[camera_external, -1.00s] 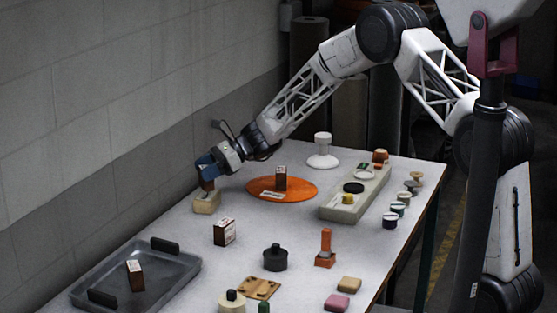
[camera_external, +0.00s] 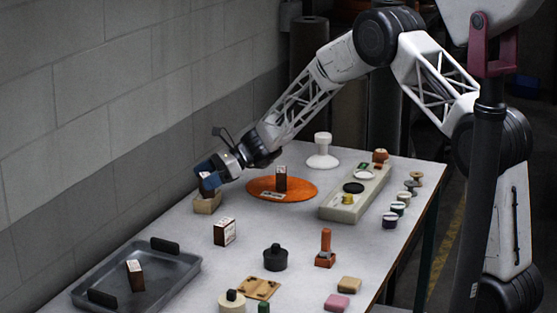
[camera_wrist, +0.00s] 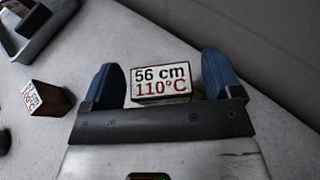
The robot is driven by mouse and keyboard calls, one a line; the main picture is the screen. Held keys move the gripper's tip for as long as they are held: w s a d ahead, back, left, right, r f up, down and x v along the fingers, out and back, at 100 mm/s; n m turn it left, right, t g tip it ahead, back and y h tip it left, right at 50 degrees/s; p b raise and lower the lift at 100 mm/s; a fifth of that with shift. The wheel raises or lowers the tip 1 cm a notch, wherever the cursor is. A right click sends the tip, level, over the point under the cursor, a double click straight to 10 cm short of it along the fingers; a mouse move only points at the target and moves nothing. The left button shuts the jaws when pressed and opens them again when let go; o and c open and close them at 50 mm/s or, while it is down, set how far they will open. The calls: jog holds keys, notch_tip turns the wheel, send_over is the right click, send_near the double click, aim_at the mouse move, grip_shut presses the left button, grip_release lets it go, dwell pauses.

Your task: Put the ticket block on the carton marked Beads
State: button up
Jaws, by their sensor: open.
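A small dark block with a white top reading "56 cm 110°C" (camera_wrist: 161,84) sits between my gripper's blue fingers in the wrist view, with gaps at its sides. My gripper (camera_external: 208,174) is open around it, above a pale wooden block (camera_external: 207,204) near the wall. Similar brown blocks with white labels stand on the table (camera_external: 225,232), on the orange disc (camera_external: 281,179) and in the grey tray (camera_external: 135,276). The table one appears left in the wrist view (camera_wrist: 46,99), reading "100°C". I cannot read "Beads" anywhere, nor tell which block is the ticket block.
The grey tray (camera_external: 183,264) has black handles. A long pale stand (camera_external: 335,212) holds small round items at the right. A black knobbed pot (camera_external: 275,259), an orange stamp (camera_external: 325,248) and a white pedestal (camera_external: 323,160) stand around. The middle table is partly clear.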

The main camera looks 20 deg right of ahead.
jog(key=shift+r, duration=0.15)
jog(key=shift+d+r, duration=0.1)
jog(key=shift+d, duration=0.05)
jog(key=v, duration=1.1)
jog(key=shift+d, duration=0.35)
jog(key=shift+r, duration=0.15)
dwell(0.4)
